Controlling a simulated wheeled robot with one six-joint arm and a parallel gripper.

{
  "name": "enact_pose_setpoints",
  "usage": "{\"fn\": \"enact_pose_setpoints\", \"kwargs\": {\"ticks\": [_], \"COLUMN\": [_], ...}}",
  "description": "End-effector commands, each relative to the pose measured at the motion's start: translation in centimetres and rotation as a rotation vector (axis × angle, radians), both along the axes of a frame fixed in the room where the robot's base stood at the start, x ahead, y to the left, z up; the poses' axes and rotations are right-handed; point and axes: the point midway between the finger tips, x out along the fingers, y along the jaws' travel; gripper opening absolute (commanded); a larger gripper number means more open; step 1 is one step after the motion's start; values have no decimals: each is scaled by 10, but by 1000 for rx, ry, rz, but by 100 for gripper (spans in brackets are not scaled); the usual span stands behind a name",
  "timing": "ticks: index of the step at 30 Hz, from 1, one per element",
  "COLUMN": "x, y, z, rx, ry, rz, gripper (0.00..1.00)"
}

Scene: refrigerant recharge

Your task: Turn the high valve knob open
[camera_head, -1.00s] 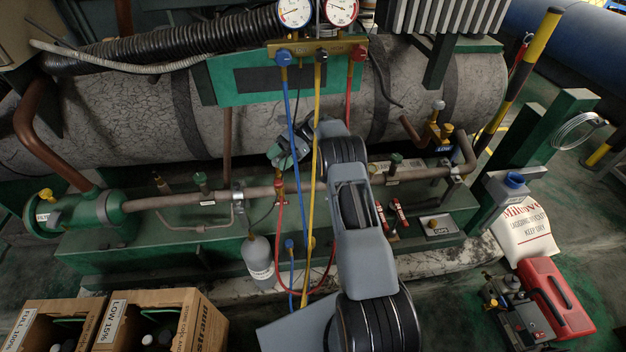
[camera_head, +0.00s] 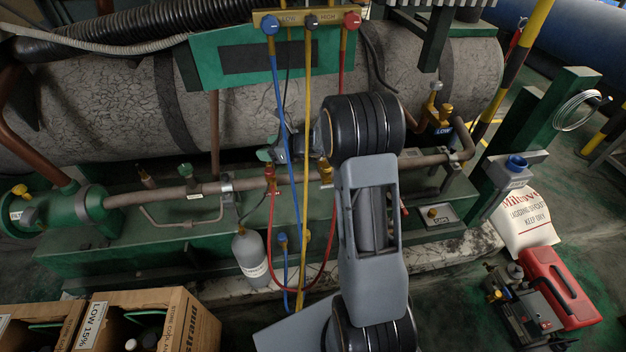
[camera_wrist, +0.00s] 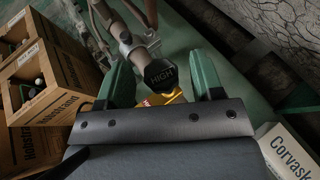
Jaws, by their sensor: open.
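My gripper (camera_wrist: 160,80) is open, with one green finger on each side of the cap and visible gaps between. In the head view my gripper (camera_head: 273,153) is near the pipe, partly hidden by my wrist. A gold fitting (camera_head: 327,169) shows beside my arm. On the manifold above, a red knob (camera_head: 352,20) is beside a HIGH label.
The blue hose (camera_head: 279,90), yellow hose (camera_head: 309,80) and red hose (camera_head: 271,215) hang close to my gripper. The grey pipe (camera_head: 160,194) runs along the green base. A LOW fitting (camera_head: 440,128) stands at right. Cartons (camera_head: 150,318) are at lower left.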

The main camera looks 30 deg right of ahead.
Motion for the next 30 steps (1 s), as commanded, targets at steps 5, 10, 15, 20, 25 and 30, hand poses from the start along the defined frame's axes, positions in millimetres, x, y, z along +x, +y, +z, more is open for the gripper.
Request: {"fn": "enact_pose_setpoints", "kwargs": {"ticks": [5,10,15,20,25,30], "x": [-16,-43,-70,-96,-120,-149], "y": [-12,-31,-50,-68,-65,-53], "z": [12,26,39,52,37,24], "rx": [-1,0,0,1,-156,-371], "ry": [-2,-2,-1,-2,-26,-56], "rz": [-118,-115,-116,-114,28,264], "gripper": [61,61,61,61,61,61]}}
